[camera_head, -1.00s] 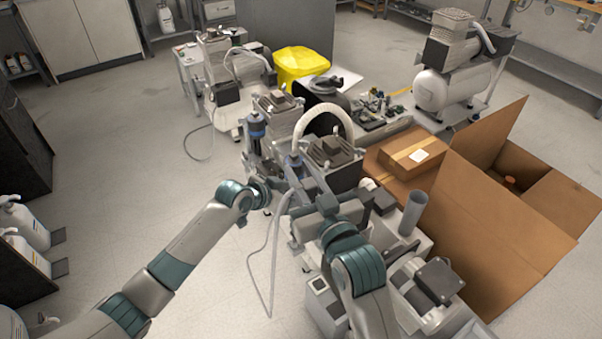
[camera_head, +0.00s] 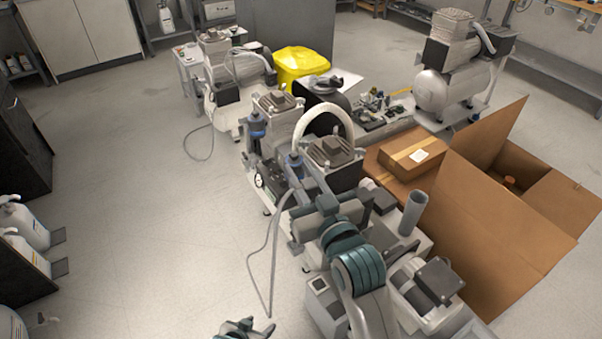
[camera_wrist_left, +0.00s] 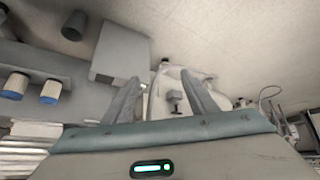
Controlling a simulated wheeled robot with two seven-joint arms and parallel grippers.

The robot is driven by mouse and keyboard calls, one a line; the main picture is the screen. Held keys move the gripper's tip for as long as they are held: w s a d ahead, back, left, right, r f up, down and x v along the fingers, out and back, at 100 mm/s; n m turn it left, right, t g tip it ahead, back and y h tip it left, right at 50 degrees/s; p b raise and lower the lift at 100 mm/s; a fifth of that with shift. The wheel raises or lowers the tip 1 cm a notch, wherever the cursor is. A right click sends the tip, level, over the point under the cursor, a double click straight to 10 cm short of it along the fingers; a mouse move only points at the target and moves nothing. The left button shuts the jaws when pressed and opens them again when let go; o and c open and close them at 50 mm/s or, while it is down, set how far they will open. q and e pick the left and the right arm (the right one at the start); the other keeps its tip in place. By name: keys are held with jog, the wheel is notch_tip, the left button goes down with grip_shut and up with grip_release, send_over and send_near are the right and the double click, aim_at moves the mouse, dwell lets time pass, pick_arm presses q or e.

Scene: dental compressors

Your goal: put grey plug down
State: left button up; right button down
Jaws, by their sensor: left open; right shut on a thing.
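My right arm reaches over the compressors in the head view, with its gripper (camera_head: 303,183) among them near the middle. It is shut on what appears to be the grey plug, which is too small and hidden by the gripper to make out. A grey cable (camera_head: 270,262) hangs from near this gripper down to the floor and loops. My left gripper (camera_head: 262,329) is low at the bottom edge of the head view, partly cut off. In the left wrist view its two fingers (camera_wrist_left: 163,98) are apart with nothing between them.
Compressors (camera_head: 330,152) stand in a row through the middle. An open cardboard box (camera_head: 515,225) and a closed carton (camera_head: 410,152) are at right. A yellow bin (camera_head: 300,62) stands behind. White jugs (camera_head: 25,225) are at left. The floor (camera_head: 150,200) at left is clear.

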pick_arm(q)
jog(key=s+a+f, duration=0.1)
jog(key=s+f, duration=0.1)
jog(key=s, duration=0.4)
jog(key=s+a+f+g+y, duration=0.1)
jog(key=s+f, duration=0.2)
jog(key=s, duration=0.2)
jog(key=s+a+f, duration=0.1)
jog(key=s+f, duration=0.2)
jog(key=s, duration=0.3)
jog(key=shift+s+n+g, duration=0.3)
jog(key=shift+s+n, duration=0.05)
jog(key=shift+n, duration=0.05)
pick_arm(e)
jog(key=s+d+m+t+h, duration=0.2)
jog(key=d+m+h, duration=0.3)
jog(key=d, duration=1.9)
jog(key=s+f+h, duration=0.1)
jog(key=h, duration=0.2)
jog(key=shift+s+d, duration=0.1)
pick_arm(q)
jog(key=c, duration=0.4)
jog(key=shift+c, duration=0.7)
pick_arm(e)
jog(key=shift+d, duration=0.15)
